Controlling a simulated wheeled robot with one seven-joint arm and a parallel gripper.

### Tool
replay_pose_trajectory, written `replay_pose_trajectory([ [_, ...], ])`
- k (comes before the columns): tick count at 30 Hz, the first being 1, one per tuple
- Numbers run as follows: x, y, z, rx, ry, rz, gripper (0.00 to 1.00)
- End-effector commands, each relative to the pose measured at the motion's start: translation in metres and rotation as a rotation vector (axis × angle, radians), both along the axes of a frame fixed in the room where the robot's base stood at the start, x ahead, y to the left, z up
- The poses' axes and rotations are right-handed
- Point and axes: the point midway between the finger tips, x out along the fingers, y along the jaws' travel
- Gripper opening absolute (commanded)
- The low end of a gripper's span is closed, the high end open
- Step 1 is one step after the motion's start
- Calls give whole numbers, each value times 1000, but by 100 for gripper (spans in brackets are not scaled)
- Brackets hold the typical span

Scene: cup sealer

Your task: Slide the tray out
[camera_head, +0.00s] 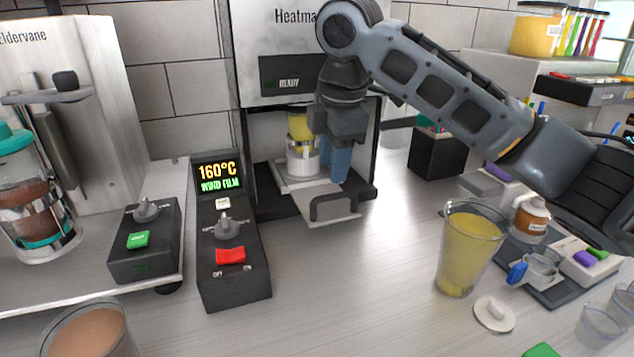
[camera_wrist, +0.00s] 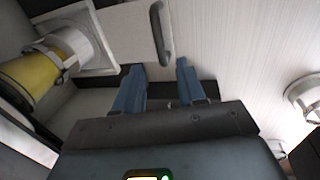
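The cup sealer (camera_head: 270,45) stands at the back, with a pale sliding tray (camera_head: 295,185) at its opening. The tray has a dark loop handle (camera_head: 334,206) on its front edge; the handle also shows in the wrist view (camera_wrist: 160,32). A cup with yellow contents (camera_head: 300,125) sits in a white ring holder (camera_head: 303,161) on the tray. My gripper (camera_head: 338,180) points down over the tray, behind the handle in the head view. In the wrist view its two blue fingers (camera_wrist: 160,72) are apart with nothing between them, and the handle lies beyond their tips.
A control box (camera_head: 232,240) showing 160°C stands left of the tray. A tall cup of yellow drink (camera_head: 468,250) and a white lid (camera_head: 494,313) stand to the right. The counter in front of the handle is clear.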

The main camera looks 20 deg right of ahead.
Motion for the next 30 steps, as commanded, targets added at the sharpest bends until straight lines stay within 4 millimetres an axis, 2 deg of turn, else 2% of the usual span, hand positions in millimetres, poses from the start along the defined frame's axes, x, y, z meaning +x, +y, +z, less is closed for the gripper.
replay_pose_trajectory([
  [6, 6, 0, -34, -1, 4, -1, 40],
  [12, 11, 0, -55, 0, 2, 0, 40],
  [23, 12, 0, -62, 0, 0, 1, 40],
  [30, 12, 0, -61, 0, 1, 1, 18],
])
